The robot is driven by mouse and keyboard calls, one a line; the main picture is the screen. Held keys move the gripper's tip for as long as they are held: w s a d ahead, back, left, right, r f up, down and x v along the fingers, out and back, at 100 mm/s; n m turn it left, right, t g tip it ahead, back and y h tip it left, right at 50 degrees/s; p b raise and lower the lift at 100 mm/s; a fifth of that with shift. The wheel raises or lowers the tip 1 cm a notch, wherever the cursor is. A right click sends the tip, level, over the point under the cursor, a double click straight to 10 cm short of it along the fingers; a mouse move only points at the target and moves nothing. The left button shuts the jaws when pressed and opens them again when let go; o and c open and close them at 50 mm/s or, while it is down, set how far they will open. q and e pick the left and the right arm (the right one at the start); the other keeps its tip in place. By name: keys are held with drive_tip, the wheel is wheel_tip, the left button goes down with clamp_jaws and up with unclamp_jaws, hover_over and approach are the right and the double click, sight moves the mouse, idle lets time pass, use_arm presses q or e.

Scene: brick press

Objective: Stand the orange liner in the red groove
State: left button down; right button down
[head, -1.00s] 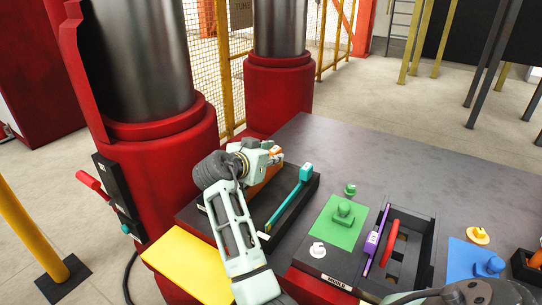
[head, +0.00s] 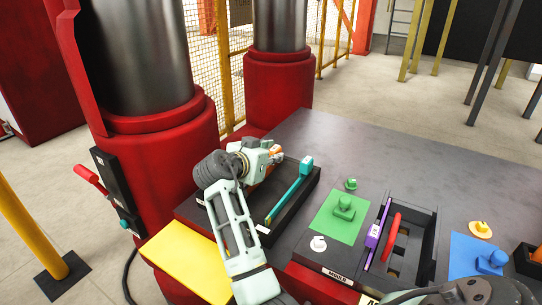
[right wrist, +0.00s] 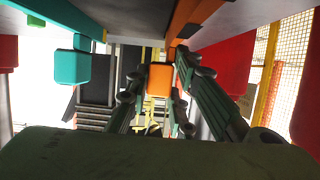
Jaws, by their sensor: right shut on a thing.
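My right gripper (head: 275,153) is over the dark tray (head: 268,239) at the left of the table. It is shut on the orange liner, whose orange end (right wrist: 160,78) shows between the fingers in the right wrist view. In the head view the gripper hides most of this liner. A teal liner (head: 287,198) lies slantwise in the same tray, to the right of the gripper. The dark mould (head: 429,225) stands at the right, with a purple liner (head: 376,233) along its left side and a red strip (head: 391,236) inside. I cannot tell the groove's shape. My left gripper is not in view.
A green plate (head: 328,222) with a green knobbed block (head: 344,206) lies between tray and mould. A blue plate (head: 462,262) with a blue knob is right of the mould. Red press columns (head: 185,150) stand left. The table's back (head: 370,150) is clear.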

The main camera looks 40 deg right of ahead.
idle(0.4)
drive_tip(key=c, duration=1.5)
unclamp_jaws()
drive_tip(key=shift+s, duration=0.1)
drive_tip(key=shift+o, duration=0.2)
drive_tip(key=shift+f, duration=0.15)
wheel_tip(320, 180, up, 17)
drive_tip(key=p, duration=0.4)
drive_tip(key=shift+p, duration=0.4)
